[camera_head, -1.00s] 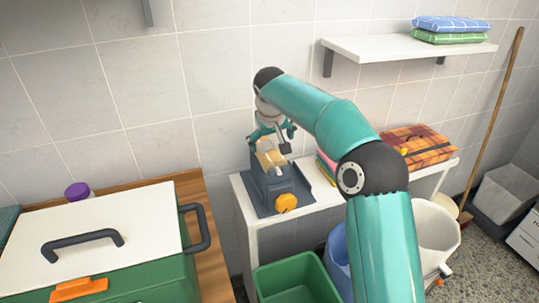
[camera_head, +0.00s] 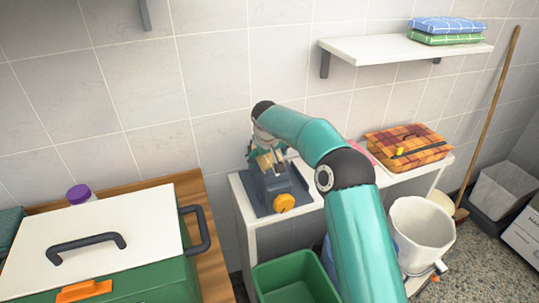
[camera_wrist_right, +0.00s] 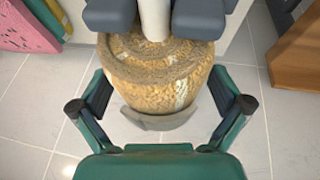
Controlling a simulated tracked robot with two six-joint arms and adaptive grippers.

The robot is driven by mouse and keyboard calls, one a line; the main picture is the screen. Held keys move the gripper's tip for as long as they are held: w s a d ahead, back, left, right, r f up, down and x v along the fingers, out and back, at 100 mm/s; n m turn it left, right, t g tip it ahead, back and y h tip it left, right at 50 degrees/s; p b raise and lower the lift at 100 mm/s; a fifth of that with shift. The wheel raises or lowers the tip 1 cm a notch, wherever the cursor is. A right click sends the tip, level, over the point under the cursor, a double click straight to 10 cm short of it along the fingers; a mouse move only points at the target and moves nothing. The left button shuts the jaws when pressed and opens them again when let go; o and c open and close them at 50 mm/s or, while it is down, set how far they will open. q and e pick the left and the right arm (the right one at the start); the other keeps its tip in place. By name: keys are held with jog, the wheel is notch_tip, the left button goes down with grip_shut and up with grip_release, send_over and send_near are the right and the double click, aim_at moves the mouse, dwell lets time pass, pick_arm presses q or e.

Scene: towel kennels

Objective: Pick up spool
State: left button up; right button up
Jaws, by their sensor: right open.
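The spool (camera_wrist_right: 160,75), tan and rough with a pale core, sits in a blue-grey stand (camera_head: 278,190) with an orange knob, on the white shelf unit by the wall. In the head view my right gripper (camera_head: 266,155) is down at the top of the stand and covers much of the spool. In the wrist view the right gripper (camera_wrist_right: 161,85) is open, with one teal finger on each side of the spool. Gaps show between the fingers and the spool. Dark grey stand parts cover the spool's top edge. My left gripper is not in view.
A green bin (camera_head: 296,277) and white bucket (camera_head: 420,232) are below. A white-lidded green box (camera_head: 95,235) is at left. A wall shelf (camera_head: 400,48) holds folded towels.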

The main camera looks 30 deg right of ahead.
jog(key=shift+c, duration=0.2)
jog(key=c, duration=1.2)
jog(key=shift+r, duration=0.1)
jog(key=shift+c, duration=0.2)
